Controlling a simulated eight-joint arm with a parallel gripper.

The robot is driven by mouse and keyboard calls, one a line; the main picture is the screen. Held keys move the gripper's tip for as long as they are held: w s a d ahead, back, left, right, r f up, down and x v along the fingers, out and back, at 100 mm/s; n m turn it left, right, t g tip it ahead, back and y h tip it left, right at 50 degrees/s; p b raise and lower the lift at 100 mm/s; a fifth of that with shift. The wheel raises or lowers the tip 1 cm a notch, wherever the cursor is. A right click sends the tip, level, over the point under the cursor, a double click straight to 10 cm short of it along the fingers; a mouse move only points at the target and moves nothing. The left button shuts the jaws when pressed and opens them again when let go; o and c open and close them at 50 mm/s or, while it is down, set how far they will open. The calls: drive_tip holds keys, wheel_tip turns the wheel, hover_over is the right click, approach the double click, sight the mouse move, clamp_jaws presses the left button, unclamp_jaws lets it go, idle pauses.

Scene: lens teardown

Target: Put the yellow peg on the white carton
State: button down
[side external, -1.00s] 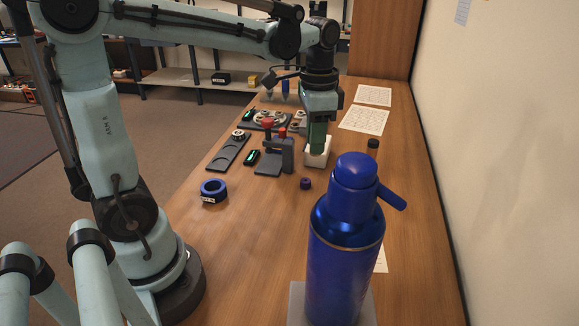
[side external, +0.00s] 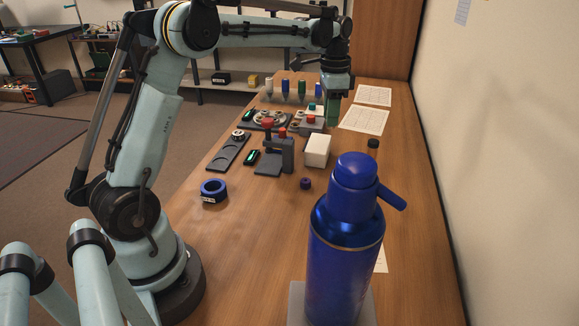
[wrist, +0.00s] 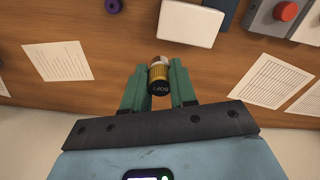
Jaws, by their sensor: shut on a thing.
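The white carton (side external: 317,150) stands on the table in the side view, right of the grey stand with red tops. It also shows at the top of the wrist view (wrist: 190,22), and its visible top looks bare. My gripper (side external: 333,123) is raised beyond the carton in the side view. The peg is apart from the carton. The fingers hide it in the side view.
A large blue bottle (side external: 345,240) stands in the foreground. Several upright pens and trays stand farther back. Papers (side external: 364,118) lie along the wall.

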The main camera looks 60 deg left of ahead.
drive_tip(key=a+f, duration=0.2)
drive_tip(key=a, duration=0.1)
drive_tip(key=w+a+f, duration=0.1)
drive_tip(key=a, duration=0.1)
drive_tip(key=shift+a+f, duration=0.2)
drive_tip(key=shift+a, duration=0.05)
drive_tip(key=shift+f, duration=1.95)
drive_tip(key=c, duration=0.9)
unclamp_jaws()
drive_tip(key=shift+f, duration=0.15)
